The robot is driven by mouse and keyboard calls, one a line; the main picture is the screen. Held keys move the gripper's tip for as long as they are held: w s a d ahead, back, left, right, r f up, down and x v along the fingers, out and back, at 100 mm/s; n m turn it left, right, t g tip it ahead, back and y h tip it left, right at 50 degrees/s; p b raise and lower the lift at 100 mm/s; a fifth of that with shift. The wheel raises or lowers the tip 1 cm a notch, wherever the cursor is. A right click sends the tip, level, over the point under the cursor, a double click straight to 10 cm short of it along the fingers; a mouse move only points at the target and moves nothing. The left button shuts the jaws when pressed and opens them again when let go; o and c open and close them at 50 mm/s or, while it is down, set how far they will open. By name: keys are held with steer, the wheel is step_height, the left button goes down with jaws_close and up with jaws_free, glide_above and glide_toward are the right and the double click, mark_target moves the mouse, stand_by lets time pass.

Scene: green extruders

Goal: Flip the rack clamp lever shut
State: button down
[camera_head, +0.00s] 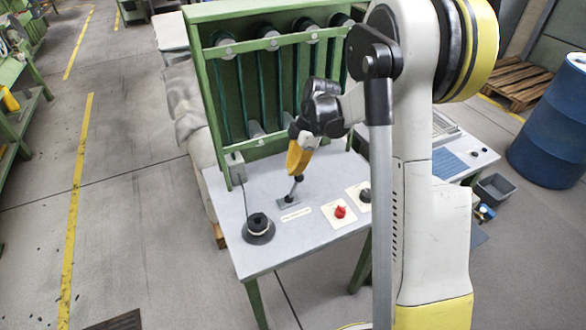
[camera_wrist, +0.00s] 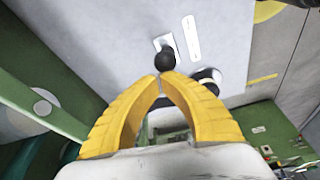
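The clamp lever (camera_head: 294,189) is a short metal rod with a black knob (camera_head: 299,178), rising at a tilt from a small grey base plate (camera_head: 288,202) on the light grey table top. My gripper (camera_head: 297,172) has yellow fingers and hangs just above the knob. In the wrist view, the gripper (camera_wrist: 166,76) has its two fingertips together, with an arched gap between the fingers farther back. The black knob (camera_wrist: 165,60) shows right beyond the tips. I cannot tell whether they touch it. The lever's rod is mostly hidden there.
The table (camera_head: 235,262) also carries a black round device (camera_head: 258,229) with a cable, a red knob (camera_head: 340,212) and a dark button (camera_head: 365,196). A green rack (camera_head: 217,100) stands behind. A blue barrel (camera_head: 548,125) stands at the far right.

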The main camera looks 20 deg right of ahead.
steer(key=a+r+p, duration=0.2)
steer(key=a+r, duration=0.1)
steer(key=a, duration=0.1)
steer(key=d+r+p, duration=0.2)
steer(key=d+r, duration=0.3)
steer(key=d, duration=0.3)
steer(key=shift+d, duration=0.35)
steer(key=shift+r, duration=0.15)
steer(key=s+a+r+m+t+h, duration=0.1)
steer(key=s+a+r+m, duration=0.35)
steer(key=r, duration=0.25)
steer(key=s+a+r+m+t, duration=0.1)
steer(key=s+a+m, duration=0.2)
steer(key=s, duration=0.3)
steer(key=s+a+r+m+t+h, duration=0.1)
steer(key=s+a+m+t, duration=0.1)
steer(key=s, duration=0.4)
steer(key=s+a+r+m+t+h, duration=0.1)
steer(key=s+a+r+m+t, duration=0.1)
steer(key=s+a+m, duration=0.2)
steer(key=shift+s+m, duration=0.9)
steer(key=shift+m, duration=0.25)
steer(key=shift+f, duration=0.1)
